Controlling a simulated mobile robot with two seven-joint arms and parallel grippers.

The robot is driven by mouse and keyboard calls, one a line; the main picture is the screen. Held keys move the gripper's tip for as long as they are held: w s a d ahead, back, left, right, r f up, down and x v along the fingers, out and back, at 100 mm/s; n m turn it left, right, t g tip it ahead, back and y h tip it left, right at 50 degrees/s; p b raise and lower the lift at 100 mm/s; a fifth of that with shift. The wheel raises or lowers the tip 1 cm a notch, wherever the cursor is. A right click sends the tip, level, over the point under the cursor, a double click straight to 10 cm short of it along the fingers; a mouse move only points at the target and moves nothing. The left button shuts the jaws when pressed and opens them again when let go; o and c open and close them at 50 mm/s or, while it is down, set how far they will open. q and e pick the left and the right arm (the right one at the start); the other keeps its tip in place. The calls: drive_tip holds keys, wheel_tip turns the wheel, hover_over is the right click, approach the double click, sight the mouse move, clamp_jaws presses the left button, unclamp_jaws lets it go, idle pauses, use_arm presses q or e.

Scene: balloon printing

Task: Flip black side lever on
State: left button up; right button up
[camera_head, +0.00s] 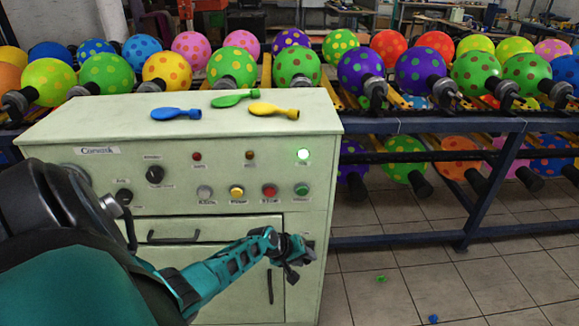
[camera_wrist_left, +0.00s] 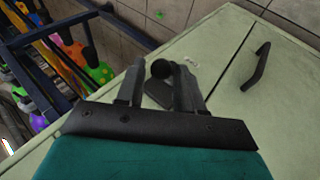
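The black side lever (camera_wrist_left: 161,69) shows in the left wrist view as a round dark knob over a dark plate on the pale green cabinet (camera_wrist_left: 215,45). My left gripper (camera_wrist_left: 160,72) has its two fingers apart, one on each side of the knob. I cannot tell whether either finger touches it. In the head view my left gripper (camera_head: 292,252) is at the right part of the cabinet front (camera_head: 225,290), below the green button. It largely hides the lever there. My right gripper is not in view.
A green lamp (camera_head: 303,154) glows on the panel, above several buttons. Three flat balloons, blue (camera_head: 176,114), green (camera_head: 235,99) and yellow (camera_head: 273,110), lie on the cabinet top. A black door handle (camera_head: 270,286) is near my gripper. Racks of dotted balloons stand behind.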

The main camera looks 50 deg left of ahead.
use_arm(q)
drive_tip(key=v, duration=0.8)
drive_tip(key=shift+s+r, duration=0.2)
drive_tip(key=shift+r, duration=0.15)
